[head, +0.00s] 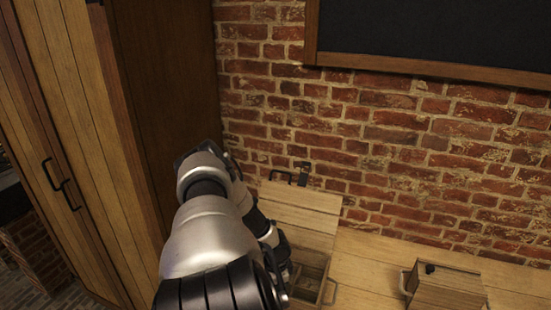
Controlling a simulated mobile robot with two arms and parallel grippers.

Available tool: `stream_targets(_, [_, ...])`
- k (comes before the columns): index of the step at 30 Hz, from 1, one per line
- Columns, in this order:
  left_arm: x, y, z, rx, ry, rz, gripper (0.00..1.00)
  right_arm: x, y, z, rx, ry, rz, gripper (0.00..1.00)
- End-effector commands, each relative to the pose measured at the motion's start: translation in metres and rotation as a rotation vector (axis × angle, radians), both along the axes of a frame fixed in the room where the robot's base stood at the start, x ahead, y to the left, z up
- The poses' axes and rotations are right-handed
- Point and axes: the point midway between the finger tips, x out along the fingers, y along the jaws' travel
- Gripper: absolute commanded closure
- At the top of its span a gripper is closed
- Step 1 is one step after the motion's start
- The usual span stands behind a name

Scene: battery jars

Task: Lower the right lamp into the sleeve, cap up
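No lamp can be made out in the head view, and I cannot pick out a sleeve. A wooden case (297,196) with its lid raised stands against the brick wall. Part of its inside, with divided compartments (308,272), shows to the right of my arm. One silver and black arm of mine rises from the bottom edge left of centre, bends over, and comes down in front of the case. It hides the case's left part. Its fingertips are hidden behind the arm or below the frame. My other arm does not show.
A smaller wooden box (447,288) with a dark knob on top and a side handle stands on the wooden worktop (365,261) at the right. Bare worktop lies between it and the case. A tall wooden cabinet (165,90) stands at the left.

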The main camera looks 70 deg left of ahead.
Motion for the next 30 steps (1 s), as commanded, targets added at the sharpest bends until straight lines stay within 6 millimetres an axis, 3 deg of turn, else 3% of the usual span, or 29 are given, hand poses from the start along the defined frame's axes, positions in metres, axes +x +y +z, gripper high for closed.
stream_targets(3, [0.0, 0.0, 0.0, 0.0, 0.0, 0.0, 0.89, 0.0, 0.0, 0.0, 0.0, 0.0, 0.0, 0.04])
stream_targets(4, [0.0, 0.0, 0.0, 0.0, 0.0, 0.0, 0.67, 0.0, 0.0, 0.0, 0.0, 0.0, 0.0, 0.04])
stream_targets(10, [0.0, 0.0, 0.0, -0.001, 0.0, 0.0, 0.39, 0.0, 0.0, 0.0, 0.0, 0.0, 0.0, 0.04])
stream_targets(20, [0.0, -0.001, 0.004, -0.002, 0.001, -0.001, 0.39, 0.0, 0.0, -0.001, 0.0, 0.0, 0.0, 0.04])
stream_targets(30, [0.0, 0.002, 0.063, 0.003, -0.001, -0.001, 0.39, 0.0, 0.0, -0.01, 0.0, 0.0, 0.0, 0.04])
